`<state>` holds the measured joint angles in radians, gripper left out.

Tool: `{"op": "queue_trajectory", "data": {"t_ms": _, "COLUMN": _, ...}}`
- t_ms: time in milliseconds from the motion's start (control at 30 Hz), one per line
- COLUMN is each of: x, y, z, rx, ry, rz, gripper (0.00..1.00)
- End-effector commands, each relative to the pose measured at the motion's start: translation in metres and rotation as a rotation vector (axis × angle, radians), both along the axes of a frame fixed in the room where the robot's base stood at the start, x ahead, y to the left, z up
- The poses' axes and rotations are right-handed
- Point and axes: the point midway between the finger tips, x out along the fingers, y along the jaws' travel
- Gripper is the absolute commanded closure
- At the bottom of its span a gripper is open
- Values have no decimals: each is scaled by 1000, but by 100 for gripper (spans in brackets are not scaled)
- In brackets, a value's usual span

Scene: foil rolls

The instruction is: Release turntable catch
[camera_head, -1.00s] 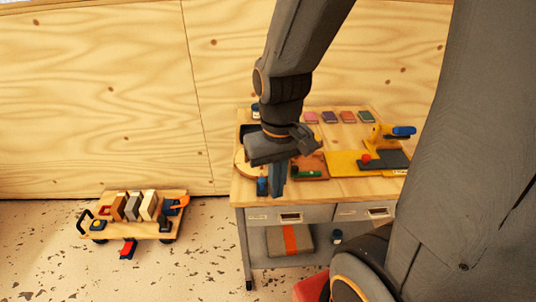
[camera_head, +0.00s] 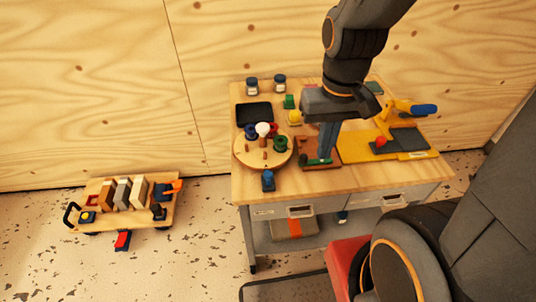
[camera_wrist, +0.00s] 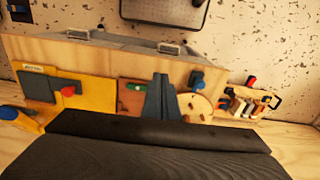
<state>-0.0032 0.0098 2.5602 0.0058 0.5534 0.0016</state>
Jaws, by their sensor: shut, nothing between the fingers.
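The round wooden turntable (camera_head: 247,155) lies on the left part of the workbench, with several colored rolls and a white-topped knob on it. A small blue catch (camera_head: 268,181) stands at its front edge; it also shows in the wrist view (camera_wrist: 197,80), beside the turntable (camera_wrist: 196,104). My gripper (camera_head: 326,155) is shut and empty, pointing down above the brown board (camera_head: 308,166), to the right of the turntable and the catch. In the wrist view its closed fingers (camera_wrist: 160,98) stand in front of that board. I cannot tell whether the fingers touch the board.
A yellow mat (camera_head: 358,149) with a dark plate, a red knob and a blue-handled tool is on the right. Jars (camera_head: 280,84), a black tray (camera_head: 254,113) and colored blocks are behind. A low wooden cart (camera_head: 126,222) with blocks stands on the floor at left.

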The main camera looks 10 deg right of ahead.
Motion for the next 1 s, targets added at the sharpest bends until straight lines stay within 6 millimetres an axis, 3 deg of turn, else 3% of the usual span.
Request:
{"op": "queue_trajectory", "data": {"t_ms": 167, "x": 9, "y": 6, "z": 1, "rx": 2, "ry": 16, "rz": 10, "gripper": 100}}
{"op": "queue_trajectory", "data": {"t_ms": 267, "x": 27, "y": 21, "z": 2, "rx": 4, "ry": 51, "rz": 29, "gripper": 100}}
{"op": "queue_trajectory", "data": {"t_ms": 400, "x": 60, "y": 54, "z": 0, "rx": 1, "ry": 121, "rz": 66, "gripper": 100}}
{"op": "queue_trajectory", "data": {"t_ms": 600, "x": 93, "y": 101, "z": -9, "rx": -9, "ry": 211, "rz": 108, "gripper": 100}}
{"op": "queue_trajectory", "data": {"t_ms": 800, "x": 106, "y": 125, "z": -15, "rx": -17, "ry": 250, "rz": 126, "gripper": 100}}
{"op": "queue_trajectory", "data": {"t_ms": 1000, "x": 107, "y": 127, "z": -16, "rx": -18, "ry": 254, "rz": 126, "gripper": 100}}
